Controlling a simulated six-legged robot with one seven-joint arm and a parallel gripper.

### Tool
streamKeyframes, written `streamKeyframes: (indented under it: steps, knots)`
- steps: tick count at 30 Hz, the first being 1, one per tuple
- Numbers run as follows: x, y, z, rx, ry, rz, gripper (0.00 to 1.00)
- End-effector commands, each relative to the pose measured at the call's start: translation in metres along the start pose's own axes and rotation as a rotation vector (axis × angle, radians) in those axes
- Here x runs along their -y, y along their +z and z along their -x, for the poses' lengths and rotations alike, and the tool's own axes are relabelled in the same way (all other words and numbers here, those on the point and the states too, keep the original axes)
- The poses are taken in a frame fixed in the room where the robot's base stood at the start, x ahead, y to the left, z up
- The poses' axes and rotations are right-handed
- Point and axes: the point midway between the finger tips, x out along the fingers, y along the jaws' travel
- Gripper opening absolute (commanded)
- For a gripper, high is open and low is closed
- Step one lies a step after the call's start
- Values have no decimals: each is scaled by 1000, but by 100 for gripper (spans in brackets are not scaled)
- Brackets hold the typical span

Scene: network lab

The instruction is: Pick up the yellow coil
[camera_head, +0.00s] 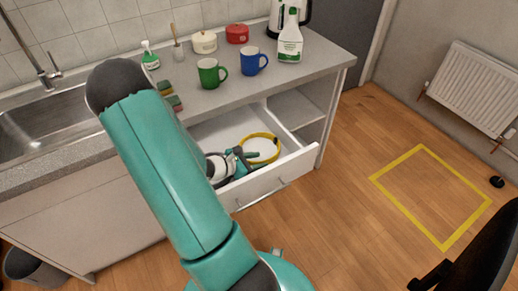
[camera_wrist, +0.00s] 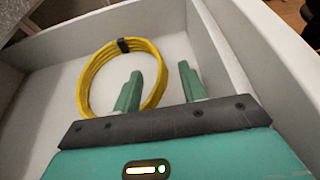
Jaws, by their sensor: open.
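The yellow coil (camera_wrist: 90,77) lies in an open white drawer, a ring of cable with a black tie (camera_wrist: 123,45) at its far side. In the head view the coil (camera_head: 276,151) shows in the drawer, partly behind my gripper. My gripper (camera_wrist: 160,82) is open and empty. In the wrist view its left finger overlaps the coil's near right part, and its right finger is over bare drawer floor to the right of the coil. I cannot tell whether the finger touches the coil. In the head view my gripper (camera_head: 250,156) is at the drawer.
The drawer's front (camera_head: 270,186) and walls (camera_wrist: 206,40) surround the coil. Above is a counter with a green mug (camera_head: 208,75), a blue mug (camera_head: 249,62), a spray bottle (camera_head: 290,40) and a sink (camera_head: 45,125).

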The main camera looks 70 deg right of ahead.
Motion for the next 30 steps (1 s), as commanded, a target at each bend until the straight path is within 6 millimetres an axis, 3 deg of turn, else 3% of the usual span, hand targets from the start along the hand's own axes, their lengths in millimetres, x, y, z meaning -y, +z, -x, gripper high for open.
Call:
streamKeyframes:
  steps: [9, 18, 19, 25, 30]
  knots:
    - [1, 1, -43, 0, -4, 0, 42]
    - [0, 1, -50, 0, 0, -1, 42]
    - [0, 1, -50, 0, 0, -1, 40]
    - [0, 1, -50, -1, 0, -1, 1]
    - [0, 2, -50, 0, 0, -1, 0]
